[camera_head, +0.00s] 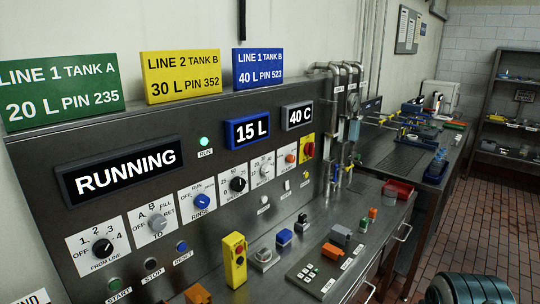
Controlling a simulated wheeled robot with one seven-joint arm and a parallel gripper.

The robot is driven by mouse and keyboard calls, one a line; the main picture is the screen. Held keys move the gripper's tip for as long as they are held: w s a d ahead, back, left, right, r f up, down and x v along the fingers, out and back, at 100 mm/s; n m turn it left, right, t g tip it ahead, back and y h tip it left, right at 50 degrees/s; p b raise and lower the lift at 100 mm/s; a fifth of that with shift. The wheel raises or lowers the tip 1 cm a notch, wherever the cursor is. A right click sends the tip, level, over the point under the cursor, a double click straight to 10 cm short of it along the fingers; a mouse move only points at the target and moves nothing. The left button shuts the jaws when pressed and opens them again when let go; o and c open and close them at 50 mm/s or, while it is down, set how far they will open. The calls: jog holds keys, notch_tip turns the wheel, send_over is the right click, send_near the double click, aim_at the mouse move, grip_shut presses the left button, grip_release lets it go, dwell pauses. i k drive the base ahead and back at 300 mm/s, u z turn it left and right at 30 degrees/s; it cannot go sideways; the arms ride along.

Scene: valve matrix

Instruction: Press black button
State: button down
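A small dark button (150,263) with the label STOP sits low on the left of the grey control panel (220,170). It looks black, and nothing touches it. A green START button (113,284) is to its lower left, and a blue RESET button (182,246) is to its upper right. Another small black knob or button (302,217) stands on the bench top near the panel's right side. My gripper is not in view.
Rotary knobs (202,201) line the panel above the buttons. A yellow pendant box (235,260) stands in front of the panel, with a blue-topped block (284,237) and a keypad plate (318,270) to its right. Pipes (345,110) rise at the right end. Brick floor (490,220) lies open at right.

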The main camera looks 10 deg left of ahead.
aim_at(151, 264)
jog(key=u, duration=1.75)
